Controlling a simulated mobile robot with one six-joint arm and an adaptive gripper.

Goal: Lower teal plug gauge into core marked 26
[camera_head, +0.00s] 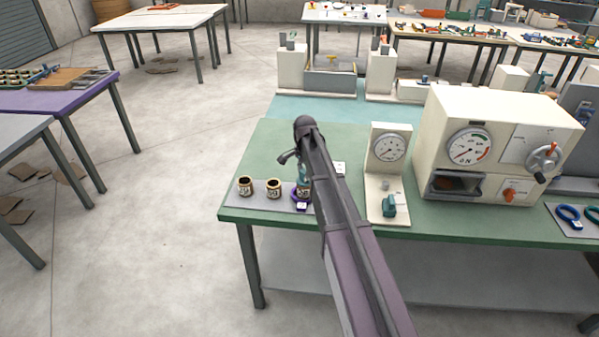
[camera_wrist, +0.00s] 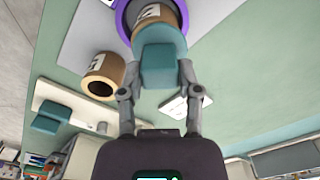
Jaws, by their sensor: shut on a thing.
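My gripper (camera_wrist: 160,72) is shut on the teal plug gauge (camera_wrist: 161,64), with a finger on each side of its square block. The gauge's round teal part lies against the view of a tan core (camera_wrist: 155,12) with a pale label, which has a purple ring around it. I cannot tell whether the gauge's tip is inside that core or just above it. In the head view teal shows at this core, partly behind my arm. Two other cores (camera_head: 245,187) (camera_head: 274,188) stand to its left. The label numbers are too small or cut off to read surely.
The cores stand on a grey plate (camera_head: 230,194) at the green table's left front corner. A cream dial stand (camera_head: 388,165) with a teal part is to the right, and a large cream machine (camera_head: 500,125) is beyond it. A small white card (camera_wrist: 185,102) lies near the core.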

